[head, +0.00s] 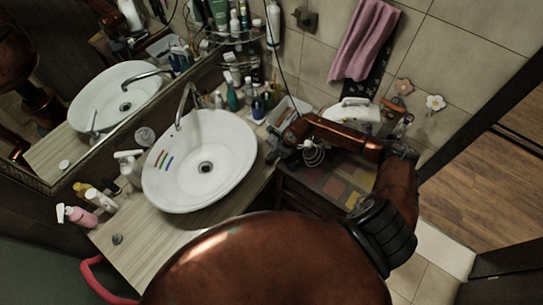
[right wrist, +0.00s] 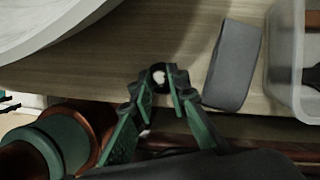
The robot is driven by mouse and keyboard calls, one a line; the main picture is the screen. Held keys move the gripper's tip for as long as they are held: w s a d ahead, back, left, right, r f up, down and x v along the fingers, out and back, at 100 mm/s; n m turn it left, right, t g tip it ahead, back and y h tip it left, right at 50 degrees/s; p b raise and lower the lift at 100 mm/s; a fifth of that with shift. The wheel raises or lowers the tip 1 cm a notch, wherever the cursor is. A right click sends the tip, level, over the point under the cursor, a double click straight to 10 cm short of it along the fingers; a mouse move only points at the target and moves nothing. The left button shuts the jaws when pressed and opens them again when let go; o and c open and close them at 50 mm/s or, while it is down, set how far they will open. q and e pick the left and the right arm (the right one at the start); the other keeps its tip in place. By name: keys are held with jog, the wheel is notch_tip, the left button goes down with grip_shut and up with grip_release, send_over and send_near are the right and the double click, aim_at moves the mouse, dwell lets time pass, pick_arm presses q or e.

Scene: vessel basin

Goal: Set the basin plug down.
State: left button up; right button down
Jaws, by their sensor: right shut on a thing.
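My right gripper (head: 274,145) is at the right end of the pale wood counter (head: 133,225), to the right of the white oval basin (head: 160,192). In the right wrist view its green fingers (right wrist: 160,92) are shut on a small dark round piece with a pale centre, which I take to be the basin plug (right wrist: 158,74). The plug is over the counter near its front edge. I cannot tell whether it touches the wood. The basin's rim (right wrist: 45,40) shows at upper left there. The drain (head: 206,167) shows in the head view. My left gripper is not in view.
A grey block (right wrist: 232,65) and a clear plastic tub (right wrist: 285,85) stand just right of the fingers. Bottles crowd the counter behind the basin. A pink bottle (head: 78,216) stands at the left end. Bare wood lies between basin and grey block.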

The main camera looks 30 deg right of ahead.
jog(key=shift+f, duration=0.2)
jog(key=c, duration=1.9)
grip_release()
jog(key=shift+r, duration=0.1)
jog(key=shift+r, duration=0.1)
jog(key=shift+d+r, duration=0.1)
jog(key=shift+r, duration=0.1)
jog(key=b+v, duration=0.2)
jog(key=v, duration=0.9)
jog(key=shift+s+r, duration=0.15)
jog(key=shift+r, duration=0.1)
